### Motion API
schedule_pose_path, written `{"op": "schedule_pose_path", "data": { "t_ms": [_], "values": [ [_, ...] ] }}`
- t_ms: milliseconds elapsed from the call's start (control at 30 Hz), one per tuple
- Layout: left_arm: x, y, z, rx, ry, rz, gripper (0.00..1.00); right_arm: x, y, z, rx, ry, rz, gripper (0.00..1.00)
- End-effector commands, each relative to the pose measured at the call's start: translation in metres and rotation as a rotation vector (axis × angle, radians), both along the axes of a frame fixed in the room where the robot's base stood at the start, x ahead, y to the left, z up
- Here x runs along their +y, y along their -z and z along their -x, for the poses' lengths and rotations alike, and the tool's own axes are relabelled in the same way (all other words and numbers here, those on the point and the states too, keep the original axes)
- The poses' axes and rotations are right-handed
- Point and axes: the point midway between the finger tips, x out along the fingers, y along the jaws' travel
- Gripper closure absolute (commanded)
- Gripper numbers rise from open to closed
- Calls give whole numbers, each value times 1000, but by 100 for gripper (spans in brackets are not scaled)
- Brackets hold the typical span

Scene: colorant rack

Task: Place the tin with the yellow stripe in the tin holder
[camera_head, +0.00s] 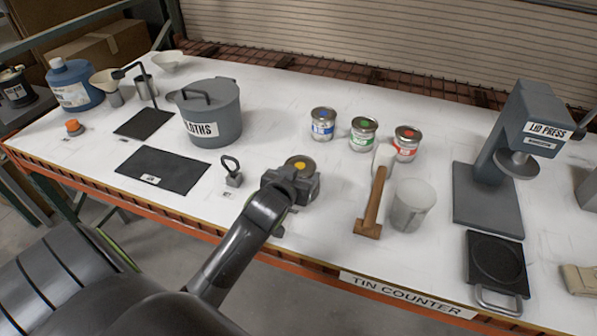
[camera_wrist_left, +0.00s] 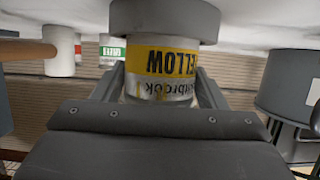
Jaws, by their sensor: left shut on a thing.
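The tin with the yellow stripe (camera_head: 300,161) is in my left gripper (camera_head: 296,182), which is shut around its side above the counter. In the left wrist view, where the scene appears upside down, the tin (camera_wrist_left: 163,65) shows its yellow band between the fingers (camera_wrist_left: 160,88). A round grey piece (camera_wrist_left: 165,18), wider than the tin, is at the tin's counter-side end and looks like the tin holder. It hides that end; I cannot tell whether the tin is fully seated. My right gripper is not in view.
Blue (camera_head: 323,124), green (camera_head: 363,134) and red (camera_head: 406,143) tins stand behind. A mallet (camera_head: 373,205) and grey mug (camera_head: 411,205) are to the right. A cloths pot (camera_head: 211,112) and small weight (camera_head: 232,172) are left. The lid press (camera_head: 490,190) stands far right.

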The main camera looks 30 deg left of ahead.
Motion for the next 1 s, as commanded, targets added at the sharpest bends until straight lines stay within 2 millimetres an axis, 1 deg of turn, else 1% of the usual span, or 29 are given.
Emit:
{"op": "schedule_pose_path", "data": {
  "t_ms": [133, 167, 300, 333, 567, 667, 833, 1000],
  "values": [
    [0, 2, 0, -2, 1, 0, 64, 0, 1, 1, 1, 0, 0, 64],
    [0, 3, 0, 0, 0, 0, 33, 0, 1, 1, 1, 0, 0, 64],
    [0, 3, 0, 0, 0, 0, 15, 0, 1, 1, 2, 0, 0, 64],
    [0, 3, 0, 0, 0, 0, 13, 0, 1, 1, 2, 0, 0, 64],
    [0, 2, 0, 0, 0, 0, 13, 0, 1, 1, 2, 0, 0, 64],
    [0, -2, 0, -1, 0, 0, 13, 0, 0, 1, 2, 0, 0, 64],
    [-4, -6, 15, -1, 0, 2, 13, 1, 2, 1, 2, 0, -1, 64],
    [-11, -17, 43, -2, 0, 3, 13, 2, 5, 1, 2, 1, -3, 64]
  ]
}}
